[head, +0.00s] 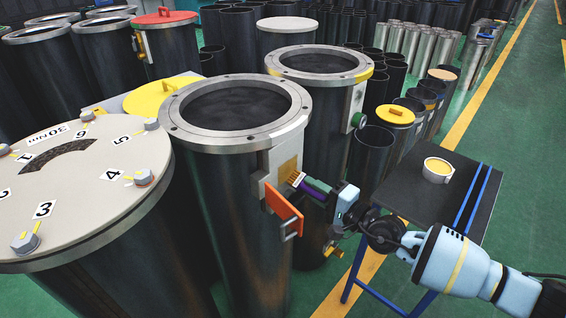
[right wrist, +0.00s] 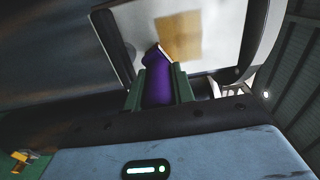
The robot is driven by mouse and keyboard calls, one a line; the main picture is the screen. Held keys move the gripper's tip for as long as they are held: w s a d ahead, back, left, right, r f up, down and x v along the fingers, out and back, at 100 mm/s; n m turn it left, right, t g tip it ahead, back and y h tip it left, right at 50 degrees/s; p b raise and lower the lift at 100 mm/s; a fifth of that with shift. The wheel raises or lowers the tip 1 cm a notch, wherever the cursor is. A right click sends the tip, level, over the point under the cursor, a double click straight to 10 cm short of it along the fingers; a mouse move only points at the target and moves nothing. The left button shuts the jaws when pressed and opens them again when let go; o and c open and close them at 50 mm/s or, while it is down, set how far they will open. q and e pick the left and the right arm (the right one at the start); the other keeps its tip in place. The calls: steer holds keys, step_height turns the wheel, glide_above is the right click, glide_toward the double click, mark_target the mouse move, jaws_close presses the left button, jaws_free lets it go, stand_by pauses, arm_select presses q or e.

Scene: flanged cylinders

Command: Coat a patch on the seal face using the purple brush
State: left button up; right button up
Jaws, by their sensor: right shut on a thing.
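My right gripper (head: 335,198) is shut on the handle of the purple brush (head: 315,186), which also shows between its green fingers (right wrist: 157,88) in the right wrist view. The brush points left, its bristle end at the pale seal face (head: 270,168) on the side of the middle flanged cylinder (head: 238,210). A tan coated-looking patch (head: 288,169) lies on that face; it also shows in the right wrist view (right wrist: 178,38). The bristle end overlaps the patch's lower edge; I cannot tell whether it touches. An orange flap (head: 284,204) hangs open below the face. My left gripper is out of view.
A pot with yellow contents (head: 438,171) stands on a dark table (head: 424,200) with blue legs at right. A large cylinder with a numbered, bolted lid (head: 85,185) is at front left. Several dark tubes crowd the back. Green floor is free at far right.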

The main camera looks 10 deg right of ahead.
steer(key=shift+v, duration=1.05)
steer(key=v, duration=0.4)
steer(key=shift+s+d+r, duration=0.1)
steer(key=shift+s+d, duration=0.15)
steer(key=shift+d, duration=0.05)
